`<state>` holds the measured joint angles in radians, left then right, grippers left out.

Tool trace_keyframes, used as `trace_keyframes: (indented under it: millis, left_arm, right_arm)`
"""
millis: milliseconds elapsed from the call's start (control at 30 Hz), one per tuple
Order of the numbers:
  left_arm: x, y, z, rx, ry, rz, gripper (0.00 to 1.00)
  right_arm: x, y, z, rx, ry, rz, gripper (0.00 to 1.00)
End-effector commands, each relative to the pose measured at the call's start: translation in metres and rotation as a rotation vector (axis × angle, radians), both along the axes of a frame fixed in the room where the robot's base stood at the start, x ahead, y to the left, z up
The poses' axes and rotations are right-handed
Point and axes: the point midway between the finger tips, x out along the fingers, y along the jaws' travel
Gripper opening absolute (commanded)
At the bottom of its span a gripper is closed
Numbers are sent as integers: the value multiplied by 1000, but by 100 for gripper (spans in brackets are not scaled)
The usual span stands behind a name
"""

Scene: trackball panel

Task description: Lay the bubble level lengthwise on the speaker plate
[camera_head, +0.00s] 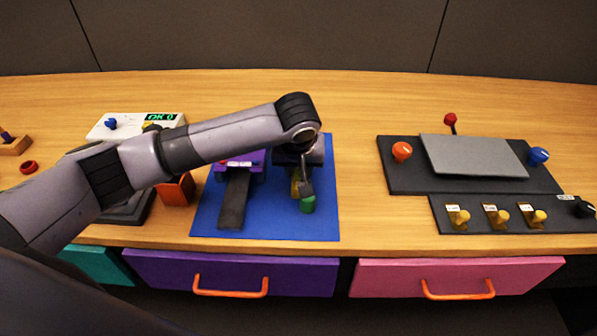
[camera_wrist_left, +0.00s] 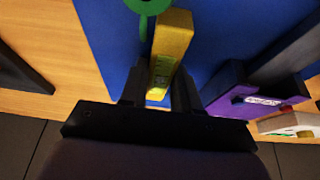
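The bubble level is a yellow bar (camera_wrist_left: 172,45) with a small vial window, between the fingers of my left gripper (camera_wrist_left: 160,92) in the left wrist view. The fingers appear shut on it, one on each side. In the head view, my left gripper (camera_head: 304,172) points down over the blue mat, with part of the yellow level (camera_head: 295,184) showing beside it. Whether the level touches the mat is unclear. A flat grey plate (camera_head: 475,156), possibly the speaker plate, lies bare on the dark panel at right. My right gripper is not in view.
A green item (camera_head: 307,204) is close to the level on the blue mat (camera_head: 270,222). A purple and dark tool (camera_head: 236,190) lies left of it. Orange (camera_head: 402,151) and blue (camera_head: 538,156) knobs flank the grey plate, and a red-topped stick (camera_head: 450,120) stands behind.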

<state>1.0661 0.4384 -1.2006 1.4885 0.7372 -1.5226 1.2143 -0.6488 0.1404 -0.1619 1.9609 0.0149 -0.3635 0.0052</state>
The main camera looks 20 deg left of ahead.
Motion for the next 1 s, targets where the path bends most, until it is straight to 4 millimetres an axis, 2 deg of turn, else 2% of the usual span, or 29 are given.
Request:
trace_keyframes:
  millis: [267,467,667,1000]
  left_arm:
    - [0,0,1,-1,-1,0,0]
    - [1,-1,15,-2,-3,0,0]
    - [1,-1,52,-2,-5,-2,0]
    - [1,-1,145,-4,-5,-1,0]
  right_arm:
    - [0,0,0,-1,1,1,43]
    - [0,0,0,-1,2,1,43]
    - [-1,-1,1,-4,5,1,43]
    - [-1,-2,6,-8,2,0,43]
